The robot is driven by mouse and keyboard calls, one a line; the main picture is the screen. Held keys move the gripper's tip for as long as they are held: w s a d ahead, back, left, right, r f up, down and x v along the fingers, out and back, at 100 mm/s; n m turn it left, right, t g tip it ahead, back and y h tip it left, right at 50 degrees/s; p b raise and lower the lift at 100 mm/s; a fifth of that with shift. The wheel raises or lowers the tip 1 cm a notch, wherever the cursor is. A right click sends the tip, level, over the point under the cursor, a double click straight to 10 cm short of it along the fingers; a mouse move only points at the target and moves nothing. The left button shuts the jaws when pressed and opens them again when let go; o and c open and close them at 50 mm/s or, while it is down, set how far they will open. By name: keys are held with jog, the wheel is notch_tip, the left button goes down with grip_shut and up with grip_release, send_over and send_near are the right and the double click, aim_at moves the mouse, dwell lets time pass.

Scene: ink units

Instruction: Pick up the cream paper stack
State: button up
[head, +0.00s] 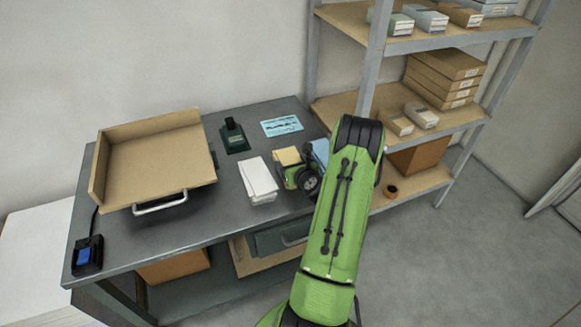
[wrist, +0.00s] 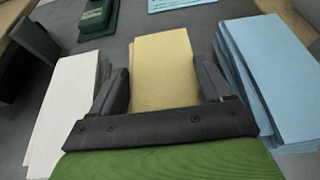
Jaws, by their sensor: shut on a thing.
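The cream paper stack (wrist: 163,62) lies between the two fingers of my gripper (wrist: 165,82) in the wrist view, with a finger against each long side. My gripper is shut on it. In the head view only the top of the cream stack (head: 287,156) shows, between the white and blue stacks; my gripper (head: 290,172) and arm hide the rest. I cannot tell whether the stack is resting on the table or lifted.
A white paper stack (head: 258,179) stands close on the left and a blue stack (head: 321,152) close on the right. Behind are a dark green device (head: 234,137) and a light blue card (head: 281,126) on the grey table (head: 165,228). A cardboard-coloured tray (head: 150,165) sits left; shelving (head: 372,70) rises right.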

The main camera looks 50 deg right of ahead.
jog(key=shift+c, duration=1.1)
